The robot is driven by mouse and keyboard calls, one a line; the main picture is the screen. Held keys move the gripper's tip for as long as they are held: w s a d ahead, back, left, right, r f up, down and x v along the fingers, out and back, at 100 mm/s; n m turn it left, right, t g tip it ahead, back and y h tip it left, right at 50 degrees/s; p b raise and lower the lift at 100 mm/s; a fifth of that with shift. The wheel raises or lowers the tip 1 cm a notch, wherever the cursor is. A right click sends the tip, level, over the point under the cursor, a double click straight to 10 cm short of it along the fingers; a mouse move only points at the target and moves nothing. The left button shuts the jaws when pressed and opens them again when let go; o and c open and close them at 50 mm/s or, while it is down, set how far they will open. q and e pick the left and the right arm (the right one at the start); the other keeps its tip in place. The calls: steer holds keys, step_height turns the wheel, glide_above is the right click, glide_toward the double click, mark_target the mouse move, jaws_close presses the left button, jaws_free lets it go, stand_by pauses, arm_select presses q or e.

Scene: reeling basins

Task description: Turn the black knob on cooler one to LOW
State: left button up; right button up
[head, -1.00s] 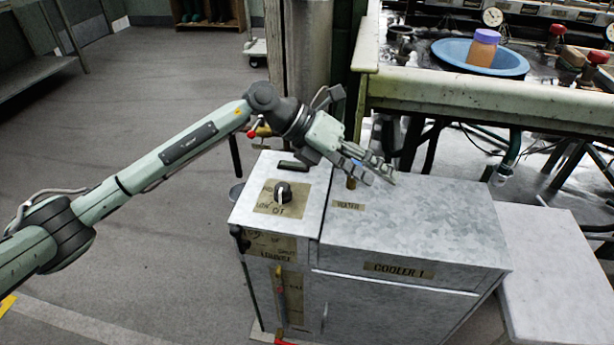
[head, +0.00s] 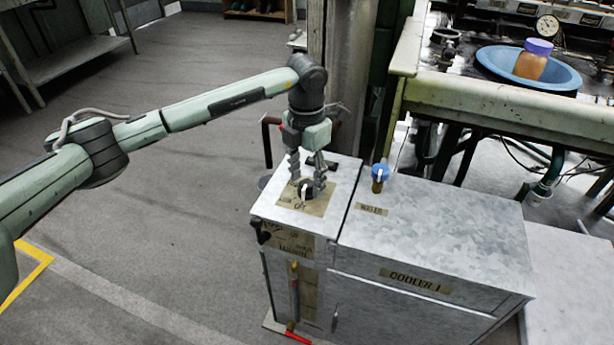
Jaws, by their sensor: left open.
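Cooler one (head: 430,235) is a grey metal box labelled "COOLER 1". Its black knob (head: 306,193) sits on a tan label plate (head: 318,205) on the top left section, with a white pointer mark facing the front, toward the lettering that reads like "OFF". My left gripper (head: 307,188) points down over the knob, open, with its fingers on either side of it. Whether the fingers touch the knob is not clear. The fingers hide part of the knob and of the plate's lettering. My right gripper is not in view.
A blue-topped valve (head: 380,174) stands on the cooler's top by the "WATER" label. A black handle (head: 263,231) and a red-tipped lever (head: 296,336) are on the front. A bench with a blue basin (head: 490,62) and brown jar (head: 532,60) is behind right. Open floor lies left.

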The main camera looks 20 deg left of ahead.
arm_select(q)
steer(key=shift+f, duration=0.25)
steer(key=shift+c, duration=0.3)
jaws_close()
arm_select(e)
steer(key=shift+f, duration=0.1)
arm_select(q)
steer(key=m+b, duration=0.5)
steer(key=m, duration=0.2)
steer(key=shift+r+m+b, duration=0.1)
steer(key=shift+m+b, duration=0.4)
steer(key=shift+m, duration=0.5)
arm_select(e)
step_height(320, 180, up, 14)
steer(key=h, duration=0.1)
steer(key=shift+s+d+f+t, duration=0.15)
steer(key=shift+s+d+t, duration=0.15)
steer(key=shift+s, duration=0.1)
